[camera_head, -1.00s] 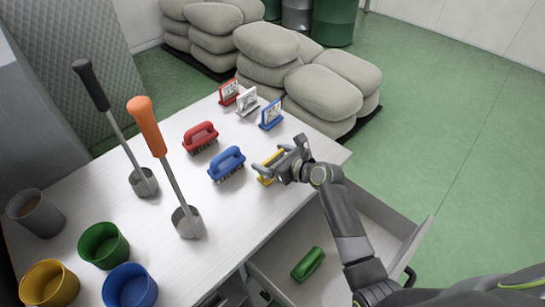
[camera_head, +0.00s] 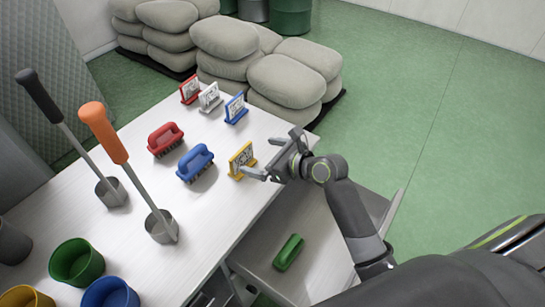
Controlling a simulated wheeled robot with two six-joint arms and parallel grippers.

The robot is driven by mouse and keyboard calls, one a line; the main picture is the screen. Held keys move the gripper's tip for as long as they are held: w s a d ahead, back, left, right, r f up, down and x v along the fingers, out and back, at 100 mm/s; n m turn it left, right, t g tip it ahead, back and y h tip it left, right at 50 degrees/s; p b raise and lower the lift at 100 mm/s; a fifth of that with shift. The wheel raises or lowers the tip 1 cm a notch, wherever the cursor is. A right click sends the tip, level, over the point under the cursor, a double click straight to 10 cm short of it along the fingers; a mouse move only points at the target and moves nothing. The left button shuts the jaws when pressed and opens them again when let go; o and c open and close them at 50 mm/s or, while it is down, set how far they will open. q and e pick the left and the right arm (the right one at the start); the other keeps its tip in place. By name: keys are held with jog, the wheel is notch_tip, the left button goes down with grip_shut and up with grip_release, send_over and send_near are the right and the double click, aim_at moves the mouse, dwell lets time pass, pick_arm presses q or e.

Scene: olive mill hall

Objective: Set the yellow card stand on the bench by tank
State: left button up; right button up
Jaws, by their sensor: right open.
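The yellow card stand (camera_head: 241,161) stands upright on the white bench (camera_head: 215,216), near its right edge and to the right of the blue brush. My right gripper (camera_head: 262,157) is open just to the right of the stand, with its fingers pointing left toward it. The fingers look clear of the card, though one fingertip is close to the stand's base. Red (camera_head: 189,89), white (camera_head: 210,98) and blue (camera_head: 235,109) card stands stand in a row at the bench's far end. My left gripper is out of view.
A red brush (camera_head: 165,138) and a blue brush (camera_head: 195,163) lie on the bench. Two long-handled scoops (camera_head: 160,227) and several cups (camera_head: 77,262) are at the left. An open drawer (camera_head: 318,262) below holds a green brush (camera_head: 288,252). Sacks (camera_head: 288,80) stand behind.

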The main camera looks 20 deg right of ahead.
jog(key=v, duration=0.3)
jog(key=shift+r, duration=0.1)
dwell(0.5)
